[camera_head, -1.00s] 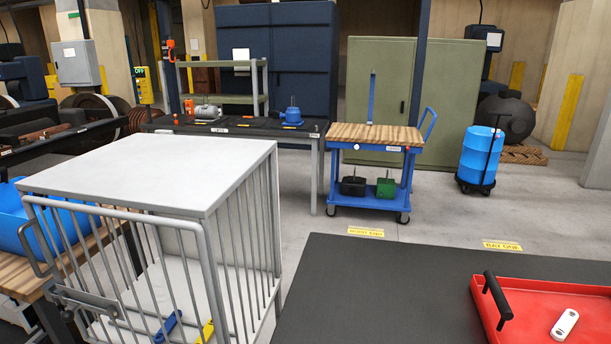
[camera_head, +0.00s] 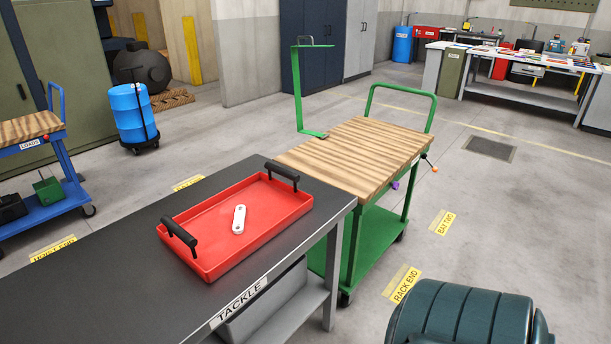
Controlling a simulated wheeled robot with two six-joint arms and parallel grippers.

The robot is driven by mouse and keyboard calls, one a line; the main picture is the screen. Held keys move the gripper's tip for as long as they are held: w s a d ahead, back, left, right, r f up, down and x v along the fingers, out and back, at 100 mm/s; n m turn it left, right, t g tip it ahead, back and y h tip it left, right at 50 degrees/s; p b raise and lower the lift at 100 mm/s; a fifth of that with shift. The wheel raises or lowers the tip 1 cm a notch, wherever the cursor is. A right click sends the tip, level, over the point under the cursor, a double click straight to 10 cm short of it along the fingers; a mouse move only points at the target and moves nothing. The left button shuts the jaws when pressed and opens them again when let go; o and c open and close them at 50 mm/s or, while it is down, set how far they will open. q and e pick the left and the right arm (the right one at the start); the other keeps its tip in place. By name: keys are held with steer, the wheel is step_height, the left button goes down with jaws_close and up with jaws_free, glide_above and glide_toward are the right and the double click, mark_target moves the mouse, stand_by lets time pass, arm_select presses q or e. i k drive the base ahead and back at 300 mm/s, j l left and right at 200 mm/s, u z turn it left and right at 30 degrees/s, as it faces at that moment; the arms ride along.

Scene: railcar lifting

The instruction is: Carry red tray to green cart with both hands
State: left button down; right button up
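The red tray (camera_head: 206,262) lies on the black top of the table labelled TACKLE, near its right end. It has two black handles, one at its left end (camera_head: 179,236) and one at its far right end (camera_head: 282,176). A white oblong item (camera_head: 239,219) lies inside it. The green cart (camera_head: 372,240) stands just beyond the table's right end, with a bare wooden top (camera_head: 362,152), a green push handle and a tall green bracket at its far left corner. Neither of my grippers is in view.
The TACKLE table (camera_head: 100,290) fills the lower left. A dark green ribbed drum-like thing (camera_head: 465,318) is at the bottom right. A blue cart (camera_head: 45,165) and a blue barrel (camera_head: 131,115) stand at the left. Open floor (camera_head: 520,220) lies right of the green cart.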

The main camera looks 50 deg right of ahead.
mark_target(360, 150)
steer(key=z, duration=1.2)
